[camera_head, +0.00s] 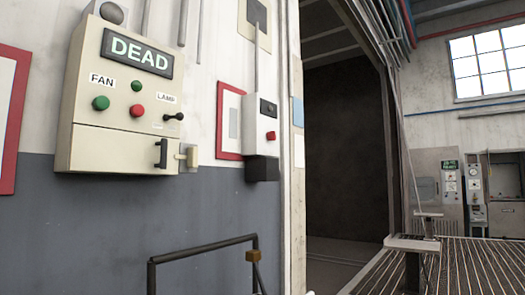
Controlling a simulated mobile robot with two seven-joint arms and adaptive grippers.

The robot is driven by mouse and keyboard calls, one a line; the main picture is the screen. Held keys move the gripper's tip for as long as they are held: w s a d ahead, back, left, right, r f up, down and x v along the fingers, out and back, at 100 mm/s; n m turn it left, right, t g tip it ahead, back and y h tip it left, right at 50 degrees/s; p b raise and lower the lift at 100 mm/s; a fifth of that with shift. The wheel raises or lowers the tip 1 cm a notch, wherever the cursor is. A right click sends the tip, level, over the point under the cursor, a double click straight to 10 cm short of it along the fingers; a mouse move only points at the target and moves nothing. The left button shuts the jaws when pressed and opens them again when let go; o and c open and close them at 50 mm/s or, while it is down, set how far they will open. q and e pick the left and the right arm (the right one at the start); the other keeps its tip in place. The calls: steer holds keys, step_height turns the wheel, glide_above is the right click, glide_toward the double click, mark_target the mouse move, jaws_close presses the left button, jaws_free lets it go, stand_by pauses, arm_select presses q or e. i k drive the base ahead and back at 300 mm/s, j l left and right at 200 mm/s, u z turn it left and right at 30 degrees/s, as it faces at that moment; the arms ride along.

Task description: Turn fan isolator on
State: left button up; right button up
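A cream control box (125,100) hangs on the wall at the upper left. Its sign (137,51) reads DEAD in green letters. Below a FAN label (102,80) is a green button (100,103). A second green button (136,86) and a red button (137,111) sit beside it. A black lever (174,117) is below a LAMP label (166,99). A black handle (161,153) stands upright on the lower door, beside a beige latch (189,157). No part is labelled isolator, so I cannot tell which one it is. Neither gripper is in view.
A smaller white box (262,125) with a red button is on the wall to the right. A dark metal rail (205,250) stands low in front of the wall. A dark open doorway (345,140) is beyond. Cabinets (475,190) and a slatted floor (455,265) are at the right.

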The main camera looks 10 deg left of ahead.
mark_target(271, 136)
steer(key=z, duration=0.6)
steer(key=i+l+z, duration=0.1)
steer(key=i+z, duration=0.35)
steer(key=i, duration=1.75)
steer(key=i+l+u, duration=0.1)
steer(key=i, duration=1.05)
steer(key=i+l, duration=0.1)
steer(key=i, duration=1.05)
